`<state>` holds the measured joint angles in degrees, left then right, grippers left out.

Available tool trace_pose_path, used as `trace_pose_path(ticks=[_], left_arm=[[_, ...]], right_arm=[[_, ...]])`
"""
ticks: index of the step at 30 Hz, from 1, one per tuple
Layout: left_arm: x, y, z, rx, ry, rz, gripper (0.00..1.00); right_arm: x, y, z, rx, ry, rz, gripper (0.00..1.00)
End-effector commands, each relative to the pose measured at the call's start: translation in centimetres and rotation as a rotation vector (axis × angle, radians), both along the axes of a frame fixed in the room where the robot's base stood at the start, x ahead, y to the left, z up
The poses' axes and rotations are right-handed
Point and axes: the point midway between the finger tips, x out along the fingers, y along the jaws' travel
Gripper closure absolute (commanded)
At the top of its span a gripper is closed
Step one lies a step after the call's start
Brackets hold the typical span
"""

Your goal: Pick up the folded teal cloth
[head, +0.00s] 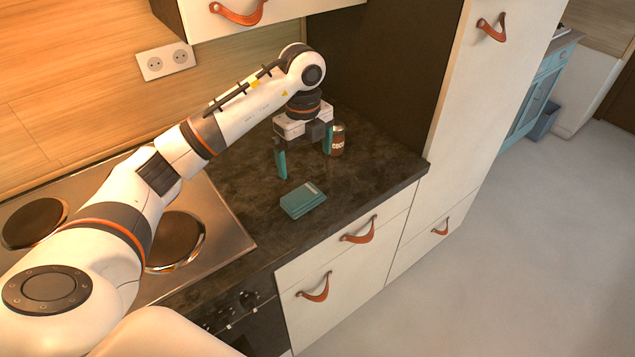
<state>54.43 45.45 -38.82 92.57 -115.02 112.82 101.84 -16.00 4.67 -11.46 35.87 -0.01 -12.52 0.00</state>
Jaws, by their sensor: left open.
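The folded teal cloth (302,201) lies flat on the dark countertop (245,186), near its front edge and right of the cooktop. A small paler patch shows on its top. My left gripper (304,163) points down above the counter, behind the cloth and apart from it. Its two teal-padded fingers are spread wide and I see nothing held between them. The right finger is close beside a brown can; I cannot tell whether they touch. My right gripper is not in view.
The brown can (338,141) stands upright at the back. The cooktop (205,232) with round hotplates is at left. A tall cream cabinet (480,100) bounds the counter at right. An upper cabinet (275,8) hangs above. Drawers with leather pulls (360,232) are below.

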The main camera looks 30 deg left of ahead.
Motion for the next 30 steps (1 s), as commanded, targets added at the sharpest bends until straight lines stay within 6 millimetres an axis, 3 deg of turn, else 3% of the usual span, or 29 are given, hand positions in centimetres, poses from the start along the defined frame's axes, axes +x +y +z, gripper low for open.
trace_pose_path(ticks=[4,13,19,24,30], left_arm=[[-0.2,0.2,-1.5,0.006,0.009,0.007,0.00],[-0.2,0.2,-6.1,0.004,0.006,0.005,0.00],[-0.3,0.2,-7.5,0.004,0.007,0.003,0.00],[-0.5,0.5,-10.2,0.004,0.008,0.004,0.00],[-0.4,0.4,-11.9,0.004,0.004,0.003,0.00]], right_arm=[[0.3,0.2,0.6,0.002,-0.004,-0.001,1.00],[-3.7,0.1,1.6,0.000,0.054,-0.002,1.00],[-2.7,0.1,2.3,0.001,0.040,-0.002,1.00],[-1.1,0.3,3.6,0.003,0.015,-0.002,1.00],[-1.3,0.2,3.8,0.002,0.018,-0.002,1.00]])
